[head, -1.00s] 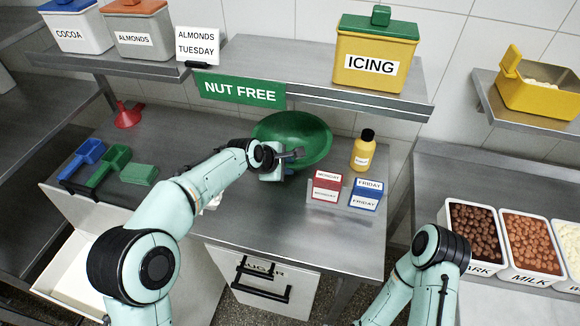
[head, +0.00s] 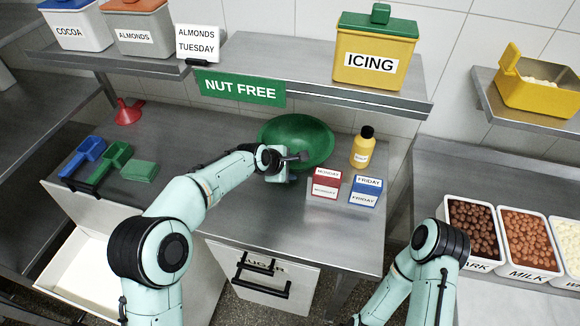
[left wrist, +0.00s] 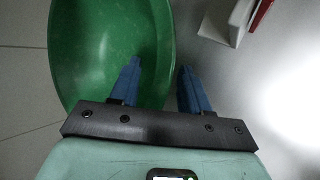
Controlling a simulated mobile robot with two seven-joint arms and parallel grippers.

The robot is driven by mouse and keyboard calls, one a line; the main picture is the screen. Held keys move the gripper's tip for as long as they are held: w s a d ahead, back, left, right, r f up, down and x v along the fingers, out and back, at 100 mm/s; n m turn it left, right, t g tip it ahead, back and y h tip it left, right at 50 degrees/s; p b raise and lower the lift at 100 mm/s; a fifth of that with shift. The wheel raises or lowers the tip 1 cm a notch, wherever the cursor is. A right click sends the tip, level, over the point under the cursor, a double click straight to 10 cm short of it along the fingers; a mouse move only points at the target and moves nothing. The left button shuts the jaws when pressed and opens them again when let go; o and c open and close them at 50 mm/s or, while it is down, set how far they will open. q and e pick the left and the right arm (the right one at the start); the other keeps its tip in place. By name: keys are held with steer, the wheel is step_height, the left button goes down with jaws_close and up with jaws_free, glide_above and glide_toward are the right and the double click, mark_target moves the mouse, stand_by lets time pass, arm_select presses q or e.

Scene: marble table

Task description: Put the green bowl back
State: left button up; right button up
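The green bowl (head: 310,135) sits upright at the back of the steel table, below the NUT FREE sign. It also shows in the left wrist view (left wrist: 100,45). My left gripper (head: 291,158) is at the bowl's near side, and it also shows in the left wrist view (left wrist: 160,85). Its two blue fingers are apart. One finger overlaps the bowl's inside and the other is outside, with the rim between them and a gap visible. My right arm shows at the lower right, but its gripper is out of view.
A yellow-labelled bottle (head: 362,150) and red and blue day cards (head: 327,184) (head: 365,190) stand right of the bowl. Blue and green scoops (head: 88,152) (head: 112,160) and a red funnel (head: 128,112) are at left. A shelf (head: 315,85) overhangs the table's back.

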arm_select(q)
steer(key=shift+f, duration=0.1)
steer(key=d+b+v, duration=0.1)
steer(key=v, duration=1.2)
steer(key=shift+s+a+r, duration=0.15)
steer(key=shift+a+r, duration=0.05)
steer(key=shift+r, duration=0.2)
